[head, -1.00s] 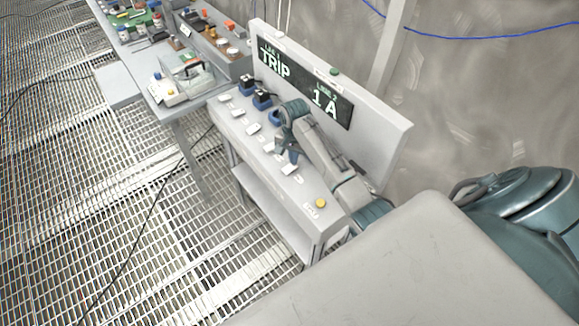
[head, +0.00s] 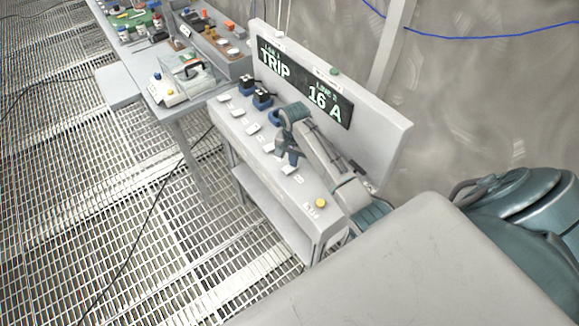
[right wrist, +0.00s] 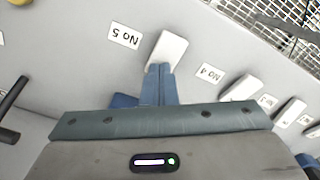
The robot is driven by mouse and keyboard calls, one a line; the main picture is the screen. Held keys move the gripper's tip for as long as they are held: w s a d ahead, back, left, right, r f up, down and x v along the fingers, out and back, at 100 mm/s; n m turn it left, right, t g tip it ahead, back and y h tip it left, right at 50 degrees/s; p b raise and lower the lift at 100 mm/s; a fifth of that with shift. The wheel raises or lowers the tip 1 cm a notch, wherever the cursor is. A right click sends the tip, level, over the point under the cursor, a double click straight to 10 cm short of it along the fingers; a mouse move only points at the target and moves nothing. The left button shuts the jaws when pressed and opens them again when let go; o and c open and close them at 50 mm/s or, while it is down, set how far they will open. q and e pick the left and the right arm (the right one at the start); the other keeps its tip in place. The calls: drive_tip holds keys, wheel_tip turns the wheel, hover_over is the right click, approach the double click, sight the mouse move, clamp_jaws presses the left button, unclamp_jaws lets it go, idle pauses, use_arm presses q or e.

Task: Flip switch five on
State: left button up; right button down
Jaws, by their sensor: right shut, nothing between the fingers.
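Switch five is a white rocker (right wrist: 168,48) beside the upside-down "No 5" label (right wrist: 124,36) in the right wrist view. In the head view it is the nearest white rocker (head: 288,169) in the row on the grey bench panel. My right gripper (right wrist: 158,72) is shut and empty, its tips at the near end of this rocker, seemingly touching it. It also shows in the head view (head: 293,160), pointing down at the panel. The display (head: 303,83) reads "TRIP" for line 1 and "16 A" for line 2. My left gripper is not in view.
Switch four (right wrist: 240,88) sits close beside, with more rockers beyond. A yellow button (head: 321,203) is at the panel's near end. Blue-and-black plugs (head: 262,99) stand near the display. Another table (head: 150,90) with equipment stands behind; grated floor is open at left.

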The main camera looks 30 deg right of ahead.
drive_tip(key=shift+s, duration=0.1)
drive_tip(key=shift+r+p, duration=0.8)
drive_tip(key=shift+r, duration=2.55)
